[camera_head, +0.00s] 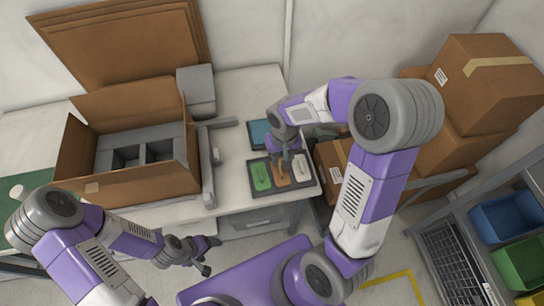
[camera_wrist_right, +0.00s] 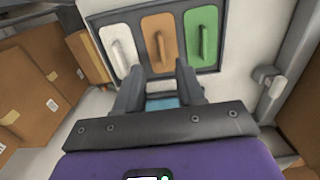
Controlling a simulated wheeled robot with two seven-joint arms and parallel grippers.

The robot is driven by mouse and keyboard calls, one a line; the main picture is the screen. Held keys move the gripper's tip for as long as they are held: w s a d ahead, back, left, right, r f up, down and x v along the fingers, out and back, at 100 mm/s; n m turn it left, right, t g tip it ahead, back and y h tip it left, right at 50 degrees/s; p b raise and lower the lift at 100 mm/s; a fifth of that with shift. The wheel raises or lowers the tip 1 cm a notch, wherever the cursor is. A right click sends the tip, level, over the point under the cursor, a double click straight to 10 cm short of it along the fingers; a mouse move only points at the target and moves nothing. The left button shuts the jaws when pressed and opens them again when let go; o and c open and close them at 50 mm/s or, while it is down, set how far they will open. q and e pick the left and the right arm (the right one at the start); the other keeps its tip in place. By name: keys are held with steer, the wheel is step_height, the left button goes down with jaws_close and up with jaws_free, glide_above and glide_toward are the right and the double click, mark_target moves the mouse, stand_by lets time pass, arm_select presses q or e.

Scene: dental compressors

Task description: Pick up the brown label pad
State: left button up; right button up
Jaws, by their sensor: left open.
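The brown label pad (camera_head: 281,176) lies in a dark tray (camera_head: 258,160), between a green pad (camera_head: 261,176) and a white pad (camera_head: 301,167). In the right wrist view the brown pad (camera_wrist_right: 160,45) has a raised handle and lies just beyond my fingertips. My right gripper (camera_head: 284,157) is over the tray at the brown pad. My left gripper (camera_head: 208,256) is open and empty, low in front of the table, away from the tray.
An open cardboard box (camera_head: 150,178) with grey dividers stands on the table's left. A grey frame (camera_head: 208,165) is between it and the tray. A blue item (camera_head: 259,133) lies behind the tray. Cardboard boxes (camera_head: 480,85) and a bin rack (camera_head: 505,215) are on the right.

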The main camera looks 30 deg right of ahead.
mark_target(280, 171)
steer(key=shift+w+f, duration=0.55)
steer(key=shift+f, duration=0.25)
step_height(280, 171, down, 6)
steer(key=shift+s+b, duration=0.15)
steer(key=shift+b, duration=0.85)
arm_select(q)
steer(key=shift+w+f, duration=0.2)
steer(key=shift+f, duration=0.8)
arm_select(e)
jaws_close()
